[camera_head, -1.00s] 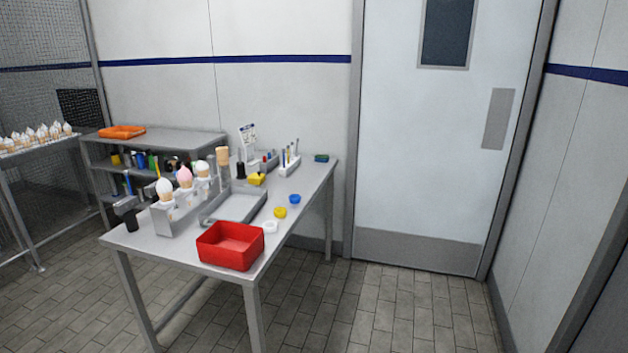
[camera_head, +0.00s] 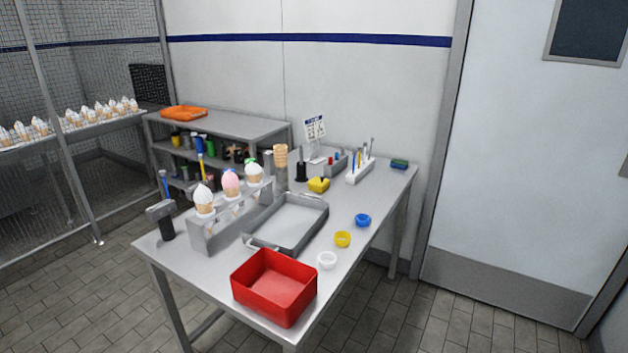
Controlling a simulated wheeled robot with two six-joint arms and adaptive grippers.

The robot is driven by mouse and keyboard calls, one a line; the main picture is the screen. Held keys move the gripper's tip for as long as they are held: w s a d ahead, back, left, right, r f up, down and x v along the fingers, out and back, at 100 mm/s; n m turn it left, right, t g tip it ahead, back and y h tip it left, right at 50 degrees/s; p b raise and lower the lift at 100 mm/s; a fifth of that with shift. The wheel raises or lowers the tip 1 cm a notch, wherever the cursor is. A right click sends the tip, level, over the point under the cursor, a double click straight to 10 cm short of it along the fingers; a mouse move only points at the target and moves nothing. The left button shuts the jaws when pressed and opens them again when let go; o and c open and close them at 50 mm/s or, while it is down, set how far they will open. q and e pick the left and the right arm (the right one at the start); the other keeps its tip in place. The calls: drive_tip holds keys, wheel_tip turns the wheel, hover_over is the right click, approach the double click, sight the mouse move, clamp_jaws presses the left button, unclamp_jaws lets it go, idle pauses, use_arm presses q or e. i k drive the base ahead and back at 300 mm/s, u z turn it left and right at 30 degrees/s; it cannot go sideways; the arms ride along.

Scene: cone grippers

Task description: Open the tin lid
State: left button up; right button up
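I cannot make out a tin with a lid for certain. A grey metal tray (camera_head: 290,222), shallow and seemingly open, lies in the middle of the table (camera_head: 190,262). Three small round pieces lie in a row on the table's right side: a white one (camera_head: 327,260), a yellow one (camera_head: 342,239) and a blue one (camera_head: 362,220). Whether any of them is a lid is too small to tell. Neither of my grippers is in view.
A red bin (camera_head: 274,287) stands at the table's near edge. A rack (camera_head: 215,236) holds three ice cream cones. A shelf unit (camera_head: 226,127) with an orange tray (camera_head: 184,113) stands behind. A closed door (camera_head: 535,150) is at the right. The tiled floor in front is clear.

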sight(321, 182)
drive_tip(key=z, duration=1.2)
drive_tip(key=i, duration=3.1)
drive_tip(key=u, duration=2.8)
